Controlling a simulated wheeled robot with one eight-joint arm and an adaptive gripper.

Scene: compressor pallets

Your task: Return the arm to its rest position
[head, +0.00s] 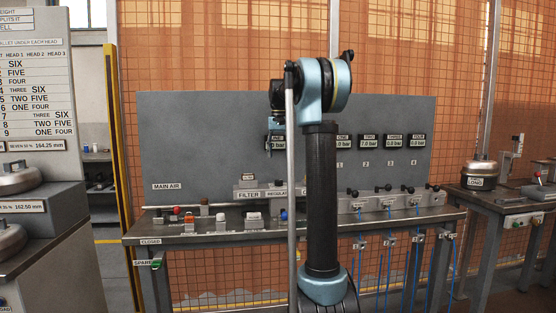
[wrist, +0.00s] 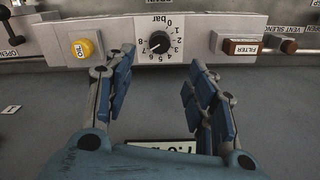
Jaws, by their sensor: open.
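My gripper (wrist: 163,95) shows in the wrist view with its two blue-padded fingers spread apart and nothing between them. Beyond the fingertips is a white panel with a round black pressure knob (wrist: 159,42) on a bar scale. A yellow button (wrist: 83,48) is left of the knob, and a brown block labelled FILTER (wrist: 242,47) is right of it. In the head view my arm stands upright in front of the bench, its dark link vertical and its blue joint at the top.
The steel bench (head: 225,233) carries valves and small parts below a grey back panel (head: 200,140) with digital gauges. Another bench (head: 500,205) with a round metal weight (head: 479,175) stands at right. A cabinet (head: 45,230) with metal weights stands at left. Orange mesh fencing is behind.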

